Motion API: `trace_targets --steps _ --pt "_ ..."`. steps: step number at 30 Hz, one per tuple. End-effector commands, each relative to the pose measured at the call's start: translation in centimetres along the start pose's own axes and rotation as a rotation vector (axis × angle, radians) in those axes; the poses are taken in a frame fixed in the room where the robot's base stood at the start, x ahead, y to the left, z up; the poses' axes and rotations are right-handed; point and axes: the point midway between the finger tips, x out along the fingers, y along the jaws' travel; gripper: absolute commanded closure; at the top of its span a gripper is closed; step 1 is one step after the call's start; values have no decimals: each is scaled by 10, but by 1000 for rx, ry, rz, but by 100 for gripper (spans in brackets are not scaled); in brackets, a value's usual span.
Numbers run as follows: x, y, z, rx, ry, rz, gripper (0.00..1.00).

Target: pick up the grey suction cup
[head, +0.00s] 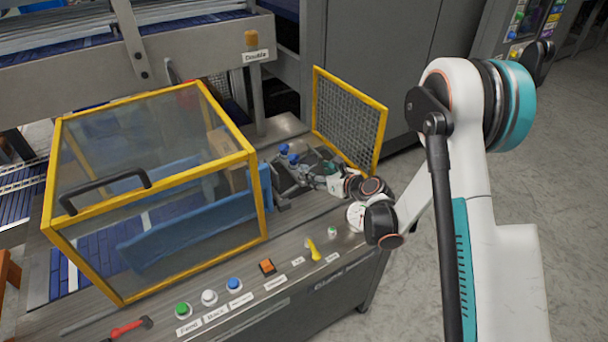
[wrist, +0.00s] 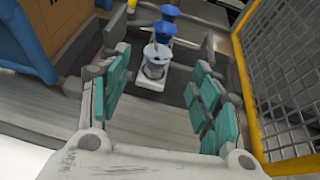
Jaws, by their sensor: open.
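The grey suction cup (wrist: 156,62) stands upright in the wrist view, between and a little beyond my fingertips. It is the nearest in a row, with blue suction cups (wrist: 163,31) behind it. My gripper (wrist: 160,88) is open and empty, with one teal-padded finger on each side of the picture, apart from the cup. In the head view my gripper (head: 316,172) is low over the machine top, right of the blue suction cups (head: 284,149). I cannot make out the grey cup clearly there.
The yellow-framed clear guard (head: 150,180) stands left of my gripper. A yellow-framed mesh panel (head: 350,118) stands upright close behind it, and at right in the wrist view (wrist: 285,80). Buttons, a yellow-handled switch (head: 313,250) and a red-handled tool (head: 128,328) lie along the front.

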Motion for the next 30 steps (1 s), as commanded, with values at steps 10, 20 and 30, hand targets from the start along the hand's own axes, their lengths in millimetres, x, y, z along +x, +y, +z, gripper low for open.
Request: trace_targets --steps 10,20,30 --pt "23 0 -2 -1 -1 0 42" --pt "65 2 -5 -1 0 0 42" --pt "66 2 -4 -1 0 -1 67"
